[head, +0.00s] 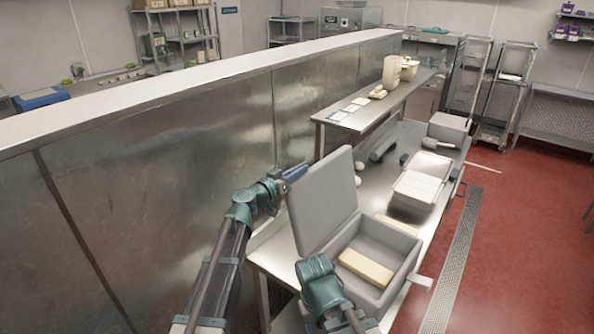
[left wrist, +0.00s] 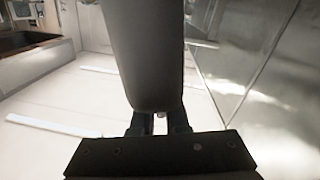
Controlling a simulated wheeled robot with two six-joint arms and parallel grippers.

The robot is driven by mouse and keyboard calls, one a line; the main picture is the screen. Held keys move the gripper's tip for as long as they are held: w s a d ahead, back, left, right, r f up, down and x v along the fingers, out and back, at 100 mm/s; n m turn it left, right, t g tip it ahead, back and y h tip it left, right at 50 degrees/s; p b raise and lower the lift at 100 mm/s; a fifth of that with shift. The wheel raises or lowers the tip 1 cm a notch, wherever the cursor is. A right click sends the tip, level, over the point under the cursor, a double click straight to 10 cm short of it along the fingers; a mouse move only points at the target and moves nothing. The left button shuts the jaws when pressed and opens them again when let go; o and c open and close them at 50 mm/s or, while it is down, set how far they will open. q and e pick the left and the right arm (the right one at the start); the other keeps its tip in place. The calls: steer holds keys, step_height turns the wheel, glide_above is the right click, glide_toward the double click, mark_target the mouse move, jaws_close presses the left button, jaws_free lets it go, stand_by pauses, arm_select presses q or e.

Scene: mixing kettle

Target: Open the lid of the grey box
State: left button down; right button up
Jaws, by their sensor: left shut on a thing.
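The grey box (head: 399,283) stands on the near end of the steel table. Its grey lid (head: 322,200) is raised steeply on the box's left side, so the inside shows, with a pale yellow block (head: 366,267) in it. My left gripper (head: 293,172) is at the lid's upper left edge. In the left wrist view, its fingers (left wrist: 160,123) are shut on the dark edge of the lid (left wrist: 145,55). My right arm reaches in front of the box's near left corner; its fingers do not show.
A tall steel partition (head: 180,150) runs close along the left of my left arm. Behind the grey box, the table holds an open pale container (head: 420,185) and another grey box (head: 449,128). Red floor (head: 520,240) lies clear to the right.

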arm_select(q)
steer(key=shift+m, duration=0.5)
steer(key=s+d, duration=0.2)
steer(key=s+d+r+p, duration=0.1)
steer(key=d, duration=0.1)
steer(key=shift+s+d, duration=0.2)
steer(key=shift+s, duration=0.2)
steer(key=c, duration=0.9)
jaws_free()
steer(key=v, duration=1.3)
steer(key=shift+s+a, duration=0.25)
steer(key=shift+a, duration=0.05)
